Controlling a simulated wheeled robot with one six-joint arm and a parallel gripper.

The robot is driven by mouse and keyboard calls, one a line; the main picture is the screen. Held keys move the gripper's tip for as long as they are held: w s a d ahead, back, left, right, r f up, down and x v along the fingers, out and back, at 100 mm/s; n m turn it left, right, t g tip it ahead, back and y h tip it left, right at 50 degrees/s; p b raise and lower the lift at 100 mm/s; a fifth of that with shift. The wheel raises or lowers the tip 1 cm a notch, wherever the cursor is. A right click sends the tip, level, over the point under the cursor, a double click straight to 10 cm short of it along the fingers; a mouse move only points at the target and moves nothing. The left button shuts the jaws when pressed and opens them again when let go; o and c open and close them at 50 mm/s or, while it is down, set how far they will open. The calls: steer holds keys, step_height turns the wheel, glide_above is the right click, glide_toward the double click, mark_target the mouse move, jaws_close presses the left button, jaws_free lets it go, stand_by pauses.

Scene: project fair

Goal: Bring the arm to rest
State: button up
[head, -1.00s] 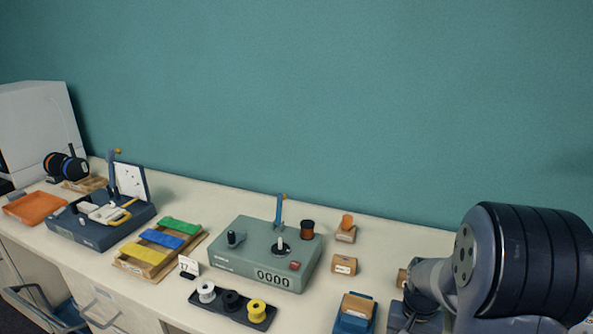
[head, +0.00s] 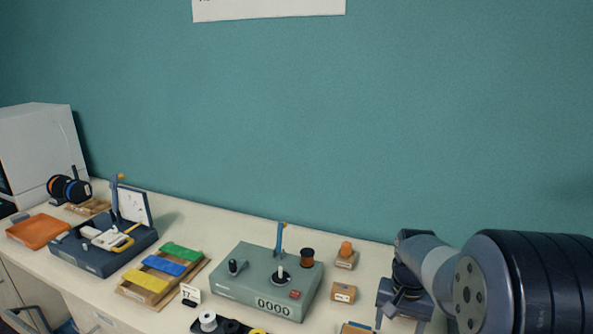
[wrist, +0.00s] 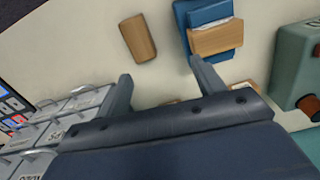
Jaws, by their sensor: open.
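My arm reaches in from the right edge in the head view. My gripper (head: 405,305) hangs over the right part of the counter, fingers pointing down. In the wrist view my gripper (wrist: 160,88) shows two fingers spread wide apart, with nothing between them but bare counter surface further off. A small wooden block (wrist: 138,38) lies on the counter beyond the fingers. A blue holder with a wooden piece (wrist: 218,38) is beyond the right fingertip. I cannot tell the exact height of my gripper above the counter.
A grey-green machine with a counter display (head: 267,282) stands left of my gripper. Small wooden blocks (head: 342,293) sit between them. Further left are a tray of coloured strips (head: 160,273), a dark blue device (head: 105,250) and an orange tray (head: 38,231). The space above the counter is clear.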

steer(key=w+a+r+p, duration=0.3)
steer(key=a+r+p, duration=0.1)
steer(key=r+p, duration=0.15)
steer(key=shift+m, duration=0.3)
steer(key=f+b, duration=0.1)
steer(key=f, duration=0.1)
steer(key=f+b, duration=0.1)
steer(key=f, duration=0.2)
steer(key=shift+s+a+f, duration=0.1)
steer(key=shift+s+a, duration=0.05)
steer(key=shift+a, duration=0.05)
steer(key=shift+f+b, duration=0.35)
steer(key=shift+f, duration=0.2)
